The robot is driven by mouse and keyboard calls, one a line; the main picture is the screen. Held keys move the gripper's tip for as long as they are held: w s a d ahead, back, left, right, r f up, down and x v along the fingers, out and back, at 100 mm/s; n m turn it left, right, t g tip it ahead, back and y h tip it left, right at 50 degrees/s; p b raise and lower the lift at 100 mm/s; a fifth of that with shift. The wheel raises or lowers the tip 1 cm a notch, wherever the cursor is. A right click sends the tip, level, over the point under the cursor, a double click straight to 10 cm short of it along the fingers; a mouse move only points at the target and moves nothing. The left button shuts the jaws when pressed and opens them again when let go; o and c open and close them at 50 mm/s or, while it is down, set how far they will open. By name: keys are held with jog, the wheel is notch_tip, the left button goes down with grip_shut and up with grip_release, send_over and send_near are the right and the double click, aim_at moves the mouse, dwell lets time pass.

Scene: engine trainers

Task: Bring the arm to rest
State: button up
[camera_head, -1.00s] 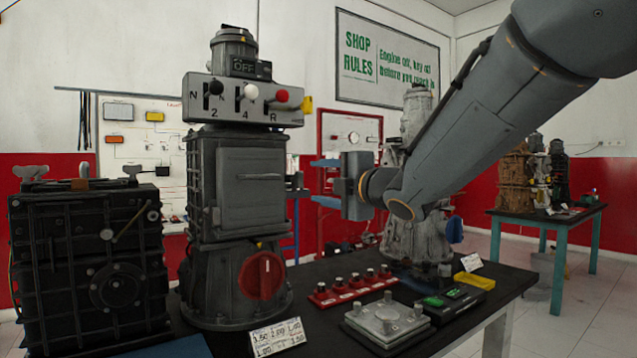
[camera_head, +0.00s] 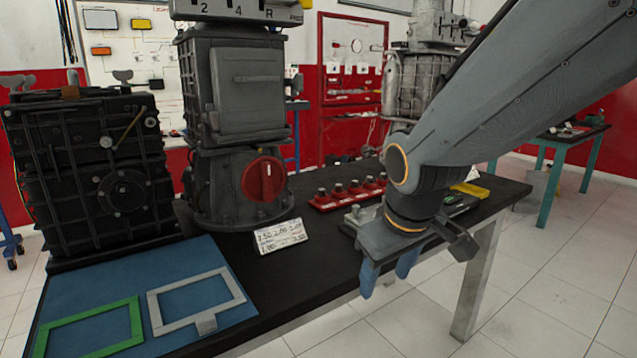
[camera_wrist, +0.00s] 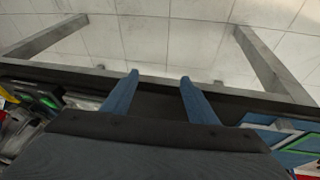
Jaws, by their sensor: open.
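My gripper (camera_head: 388,284) hangs at the front edge of the black bench, its blue fingers pointing down. In the wrist view the two blue fingers of my gripper (camera_wrist: 158,82) stand apart with nothing between them. The bench edge and the pale floor show beyond the fingertips. My arm comes in from the upper right of the head view and hides part of the bench behind it.
The black bench (camera_head: 325,253) carries a black gearbox (camera_head: 95,175), a grey gearbox with a red knob (camera_head: 263,179), and red blocks with several knobs (camera_head: 350,193). A blue mat (camera_head: 195,262) holds a green frame (camera_head: 90,330) and a grey frame (camera_head: 195,298). White floor is free in front.

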jog(key=s+f+m+g, duration=0.3)
jog(key=s+g, duration=0.1)
jog(key=s, duration=0.9)
jog(key=d+r+m+p, duration=0.2)
jog(key=d+r+p, duration=0.5)
jog(key=p, duration=0.8)
jog(key=shift+w+d+m, duration=0.3)
jog(key=shift+d, duration=0.05)
